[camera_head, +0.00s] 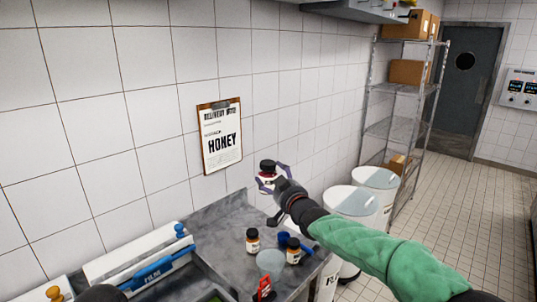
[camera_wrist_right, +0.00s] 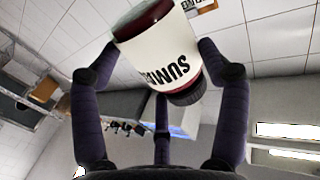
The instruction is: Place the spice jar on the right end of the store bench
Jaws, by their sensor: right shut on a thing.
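The spice jar (camera_head: 267,176) has a dark cap, a dark red band and a white label. It also shows large in the right wrist view (camera_wrist_right: 160,52), where the label reads "SUMA" and the jar is tilted. My right gripper (camera_head: 271,180) has its fingers closed around the jar. It holds the jar in the air above the far end of the grey store bench (camera_head: 215,222), in front of the tiled wall. The jar is apart from the bench top. My left gripper is not clearly seen.
Two small brown jars (camera_head: 252,240) (camera_head: 293,250), a blue item (camera_head: 284,238) and a clear cup (camera_head: 270,262) stand on the bench's right side. White-lidded bins (camera_head: 350,201) stand beyond the bench. A clipboard reading "HONEY" (camera_head: 221,136) hangs above. The bench top near the wall is clear.

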